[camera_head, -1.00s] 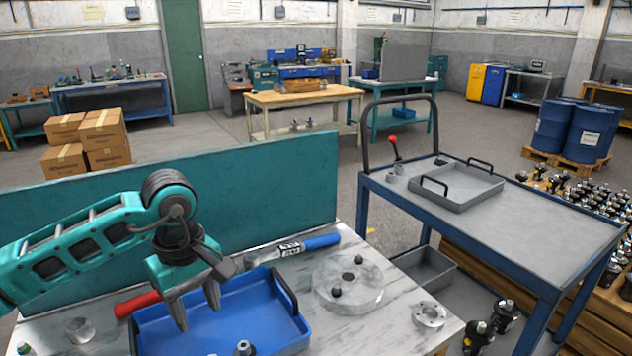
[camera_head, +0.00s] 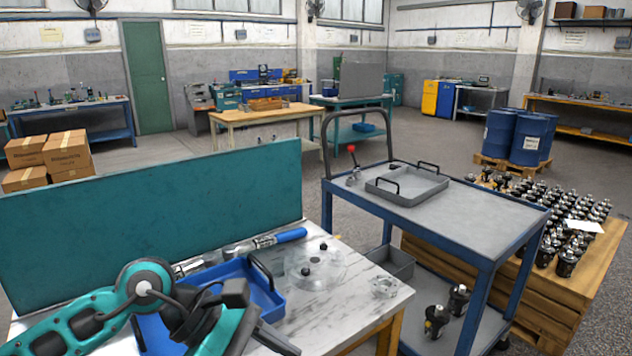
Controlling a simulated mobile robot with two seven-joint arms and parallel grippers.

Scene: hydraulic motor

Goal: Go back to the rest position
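My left arm comes in from the lower left, and its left gripper (camera_head: 262,338) hangs low over the near part of the workbench (camera_head: 330,300). Its fingers are partly cut off by the bottom edge, so their opening is unclear. The blue tray (camera_head: 262,290) lies on the bench behind the arm, partly hidden by it. A round clear disc (camera_head: 315,268) and a small metal flange (camera_head: 384,286) lie on the bench to the right, apart from the gripper. A blue-handled tool (camera_head: 278,240) lies behind the tray. My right gripper is not in view.
A teal panel (camera_head: 150,220) stands along the bench's back. A blue cart (camera_head: 470,235) with a grey tray (camera_head: 408,186) stands to the right. A wooden pallet (camera_head: 590,255) with several motors is beyond it. Cardboard boxes (camera_head: 68,152) are stacked at left.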

